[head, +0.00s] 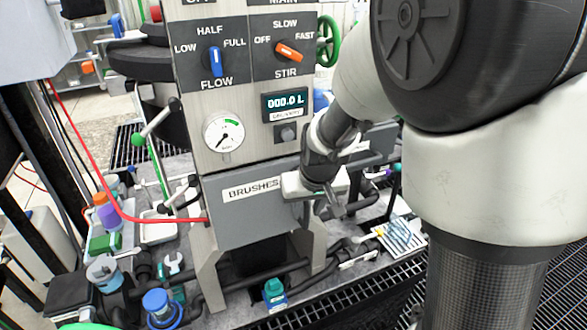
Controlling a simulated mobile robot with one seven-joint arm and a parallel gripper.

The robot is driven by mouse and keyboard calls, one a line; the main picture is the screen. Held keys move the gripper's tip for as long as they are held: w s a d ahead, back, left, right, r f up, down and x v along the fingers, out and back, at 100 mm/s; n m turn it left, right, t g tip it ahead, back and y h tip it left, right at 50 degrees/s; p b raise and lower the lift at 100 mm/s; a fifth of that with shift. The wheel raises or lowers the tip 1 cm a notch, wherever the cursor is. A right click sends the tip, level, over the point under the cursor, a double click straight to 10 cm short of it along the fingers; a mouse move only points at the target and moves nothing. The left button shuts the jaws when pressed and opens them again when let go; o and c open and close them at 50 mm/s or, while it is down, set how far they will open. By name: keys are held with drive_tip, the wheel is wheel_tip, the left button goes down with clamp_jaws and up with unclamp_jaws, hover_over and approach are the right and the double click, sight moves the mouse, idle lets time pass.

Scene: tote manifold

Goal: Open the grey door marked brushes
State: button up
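The grey door marked BRUSHES (240,213) is at the bottom of the upright panel, left of centre in the head view. It looks closed, lying flush with the panel front. My gripper (330,207) is at the right part of the door, in front of it. Its fingers point down and are small and partly hidden by its own body, so I cannot tell whether they are open or touching the door. Any handle on that side is hidden behind my gripper.
Above the door are a dial gauge (223,132), a display (285,104), a blue flow knob (215,61) and an orange stir knob (288,51). A red hose (120,212) runs to the door's left edge. Bottles, pipes and a tray of tools (402,236) crowd the floor.

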drive_tip(key=shift+w+f, duration=0.25)
drive_tip(key=shift+f, duration=0.4)
clamp_jaws()
drive_tip(key=shift+s, duration=0.1)
